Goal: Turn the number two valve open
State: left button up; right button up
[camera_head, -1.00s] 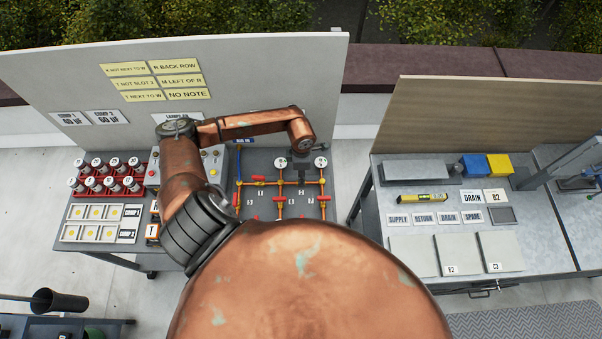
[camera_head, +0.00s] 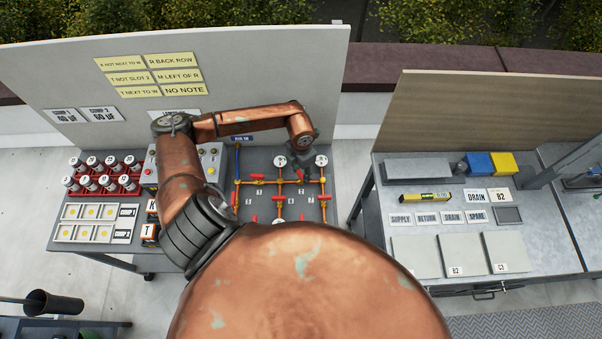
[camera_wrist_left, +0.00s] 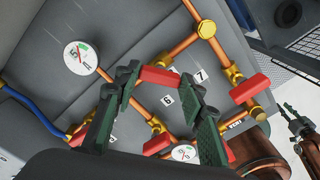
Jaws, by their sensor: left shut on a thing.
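My left gripper (camera_head: 302,167) reaches down between the two gauges, over the upper pipe. In the left wrist view its green fingers (camera_wrist_left: 158,82) are closed on the ends of a red valve handle (camera_wrist_left: 160,77). Number tags six (camera_wrist_left: 167,100) and seven (camera_wrist_left: 198,76) lie on the panel beyond it. The tag of the held handle cannot be read. A copper arm with a small green end (camera_wrist_left: 295,122), seemingly my right gripper, shows at the right edge.
Gauges (camera_head: 280,161) and (camera_head: 321,161) stand close on both sides of my left gripper. Another red handle (camera_wrist_left: 250,88) is near its fingers. A red rack of canisters (camera_head: 127,190) and a button box are to the left. A second bench (camera_head: 385,205) stands right, across a gap.

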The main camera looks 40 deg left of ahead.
aim_at(301, 174)
pick_arm(q)
jog(key=n, duration=0.2)
jog(key=n+b, duration=0.1)
jog(key=n, duration=0.1)
jog(key=shift+s+f+n, duration=0.2)
jog(key=shift+n, duration=0.1)
jog(key=shift+n+b, duration=0.65)
jog(key=shift+n, duration=1.15)
jog(key=shift+s, duration=0.1)
jog(key=o, duration=1.2)
jog(key=shift+r, duration=0.1)
jog(key=shift+c, duration=0.2)
jog(key=shift+w+r, duration=0.1)
jog(key=shift+w, duration=0.1)
jog(key=shift+r, duration=0.2)
notch_tip(301, 174, up, 12)
jog(key=shift+f, duration=0.25)
